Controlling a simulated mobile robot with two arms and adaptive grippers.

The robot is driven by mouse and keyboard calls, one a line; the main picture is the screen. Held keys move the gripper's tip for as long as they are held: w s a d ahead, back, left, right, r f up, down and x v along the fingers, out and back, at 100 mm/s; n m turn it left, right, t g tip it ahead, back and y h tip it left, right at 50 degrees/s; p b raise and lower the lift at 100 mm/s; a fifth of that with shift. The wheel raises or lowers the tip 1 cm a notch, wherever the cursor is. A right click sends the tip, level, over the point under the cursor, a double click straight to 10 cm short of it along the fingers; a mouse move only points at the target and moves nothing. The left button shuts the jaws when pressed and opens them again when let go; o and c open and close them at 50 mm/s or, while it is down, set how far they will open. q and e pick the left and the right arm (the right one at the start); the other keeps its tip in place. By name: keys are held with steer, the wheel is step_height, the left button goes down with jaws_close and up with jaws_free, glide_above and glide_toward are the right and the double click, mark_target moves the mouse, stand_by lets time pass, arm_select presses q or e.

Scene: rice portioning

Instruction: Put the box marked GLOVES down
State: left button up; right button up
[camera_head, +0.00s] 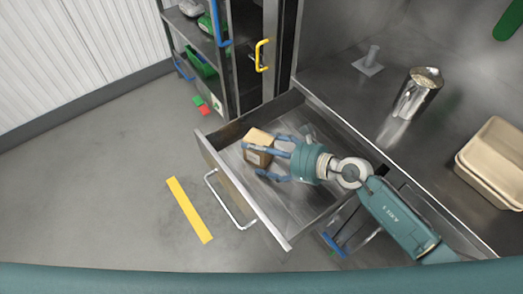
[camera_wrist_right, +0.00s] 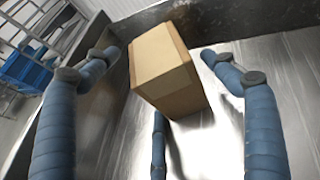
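A small tan cardboard box (camera_head: 260,137) is inside the open metal drawer (camera_head: 222,168), near its far left end. It also shows in the right wrist view (camera_wrist_right: 165,65), close to a drawer wall. No marking on it can be read. My right gripper (camera_head: 267,158) reaches into the drawer from the right. Its blue fingers are spread around the box. In the right wrist view, gaps show between the box and the two side fingers (camera_wrist_right: 165,68); the third finger is below the box. Whether the box rests fully on the drawer floor is hard to tell. My left gripper is out of view.
A steel counter (camera_head: 335,85) holds a metal container (camera_head: 419,93) and beige trays (camera_head: 490,160) on the right. A shelf (camera_head: 205,45) with green and blue items stands at the back. A yellow strip (camera_head: 189,210) lies on the clear floor at left.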

steer(key=shift+r, duration=0.3)
steer(key=b+v, duration=0.1)
steer(key=v, duration=1.1)
steer(key=shift+b, duration=0.4)
